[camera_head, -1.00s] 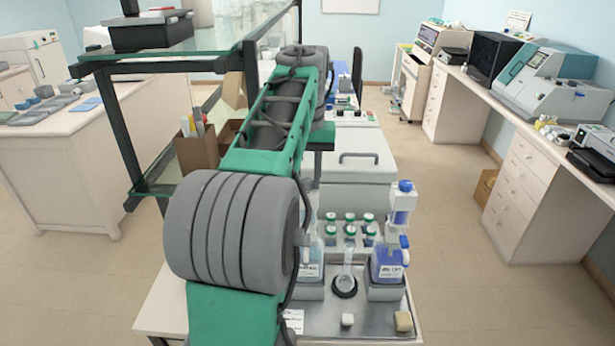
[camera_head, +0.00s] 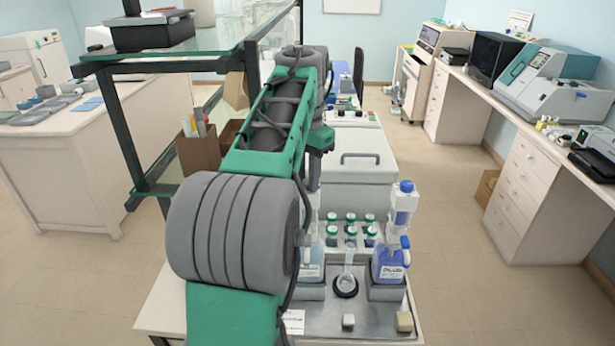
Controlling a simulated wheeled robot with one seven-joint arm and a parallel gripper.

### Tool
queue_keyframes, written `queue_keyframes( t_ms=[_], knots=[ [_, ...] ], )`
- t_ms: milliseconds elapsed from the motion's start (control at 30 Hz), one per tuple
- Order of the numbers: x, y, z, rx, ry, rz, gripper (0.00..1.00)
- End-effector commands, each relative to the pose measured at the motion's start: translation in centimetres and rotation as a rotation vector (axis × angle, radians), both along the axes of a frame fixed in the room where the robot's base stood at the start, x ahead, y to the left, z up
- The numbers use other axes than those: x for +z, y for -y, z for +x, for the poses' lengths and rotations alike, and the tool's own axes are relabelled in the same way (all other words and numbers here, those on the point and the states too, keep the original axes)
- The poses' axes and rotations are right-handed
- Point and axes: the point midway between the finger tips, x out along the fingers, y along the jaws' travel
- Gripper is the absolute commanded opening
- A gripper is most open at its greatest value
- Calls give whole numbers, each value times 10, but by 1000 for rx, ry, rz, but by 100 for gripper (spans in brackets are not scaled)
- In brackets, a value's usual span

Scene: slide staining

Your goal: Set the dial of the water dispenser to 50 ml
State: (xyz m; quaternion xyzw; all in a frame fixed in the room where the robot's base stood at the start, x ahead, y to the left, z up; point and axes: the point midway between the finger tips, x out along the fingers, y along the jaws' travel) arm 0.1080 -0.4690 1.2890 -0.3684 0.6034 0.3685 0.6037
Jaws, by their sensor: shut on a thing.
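Two bottle-top dispensers stand on the metal tray (camera_head: 375,322). The left dispenser (camera_head: 311,262) has a pale label and clear blue liquid; my arm hides much of it, including its top and dial. The right dispenser (camera_head: 390,262) has a deeper blue liquid and a blue cap, and stands clear of my arm. I cannot read the labels well enough to tell which is water. My gripper (camera_head: 314,178) points down over the left dispenser, mostly hidden behind my arm. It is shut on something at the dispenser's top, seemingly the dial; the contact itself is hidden.
A glass flask (camera_head: 347,270) stands in a dark ring between the dispensers. Several green-capped bottles (camera_head: 350,229) stand behind it. Two small blocks, one white (camera_head: 348,320) and one tan (camera_head: 404,321), lie at the tray's front. A glass shelf (camera_head: 180,52) rises left of my arm.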

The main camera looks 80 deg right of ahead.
Motion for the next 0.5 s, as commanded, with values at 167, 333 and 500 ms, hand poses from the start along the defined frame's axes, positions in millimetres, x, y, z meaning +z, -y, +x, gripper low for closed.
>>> queue_keyframes(
  t_ms=[167, 333, 500],
  knots=[
    [0, 0, 0, -69, 0, 0, 0],
    [0, 0, 1, -99, 0, -1, 0],
    [0, 0, 1, -107, 0, -1, 0]
  ],
)
